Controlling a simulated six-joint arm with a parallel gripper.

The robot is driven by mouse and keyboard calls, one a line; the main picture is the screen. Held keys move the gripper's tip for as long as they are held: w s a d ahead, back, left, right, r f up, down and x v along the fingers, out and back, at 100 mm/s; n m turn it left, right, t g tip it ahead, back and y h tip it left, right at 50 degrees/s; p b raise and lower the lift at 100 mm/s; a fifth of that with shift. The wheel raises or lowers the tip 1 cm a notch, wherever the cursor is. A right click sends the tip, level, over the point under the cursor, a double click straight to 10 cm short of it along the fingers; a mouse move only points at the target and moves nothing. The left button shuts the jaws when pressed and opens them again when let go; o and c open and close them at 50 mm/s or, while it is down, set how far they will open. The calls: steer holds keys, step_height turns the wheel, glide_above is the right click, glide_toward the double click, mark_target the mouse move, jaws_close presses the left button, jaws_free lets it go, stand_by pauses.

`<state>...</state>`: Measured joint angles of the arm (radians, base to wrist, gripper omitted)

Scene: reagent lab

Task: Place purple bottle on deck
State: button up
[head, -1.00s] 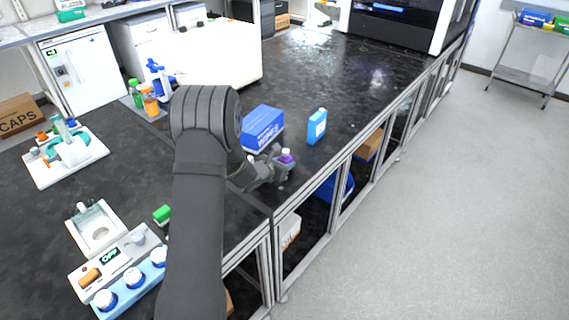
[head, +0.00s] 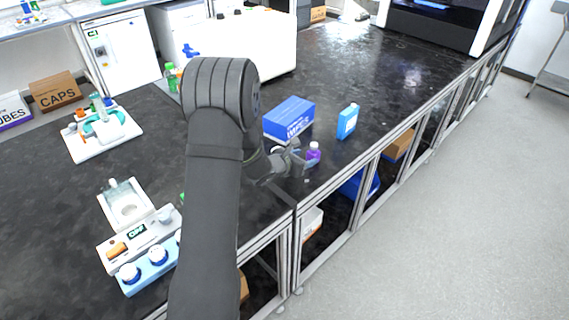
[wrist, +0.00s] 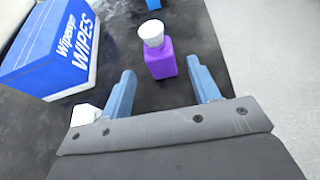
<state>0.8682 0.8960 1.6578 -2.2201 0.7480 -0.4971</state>
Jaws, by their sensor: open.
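The purple bottle (head: 313,155) with a white cap stands upright on the black bench near its front edge. In the wrist view the purple bottle (wrist: 160,62) is just beyond the fingertips, roughly midway between them and slightly left. My gripper (wrist: 163,80) is open, with its two blue-grey fingers apart and nothing held. In the head view my gripper (head: 300,160) is just left of the bottle. In the head view I cannot tell whether a finger touches it. I cannot tell which surface is the deck.
A blue wipes box (head: 289,119) stands behind the gripper, and on the left in the wrist view (wrist: 50,45). A blue bottle (head: 347,121) stands to the right. A device with a small display (head: 137,232) is at lower left. The bench edge is close on the right.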

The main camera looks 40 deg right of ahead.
mark_target(311, 153)
steer(key=shift+o, duration=0.4)
steer(key=v, duration=1.1)
steer(key=shift+a, duration=0.2)
steer(key=shift+r, duration=0.1)
steer(key=x, duration=0.9)
steer(key=r+x, duration=0.1)
steer(key=x, duration=0.4)
steer(key=shift+d+f, duration=0.15)
steer(key=shift+d, duration=0.35)
steer(key=shift+f+x, duration=0.15)
steer(key=shift+x, duration=1.15)
steer(key=shift+f+x, duration=0.15)
steer(key=shift+x, duration=1.1)
steer(key=shift+a, duration=0.15)
steer(key=c, duration=1.2)
steer(key=shift+r, duration=0.1)
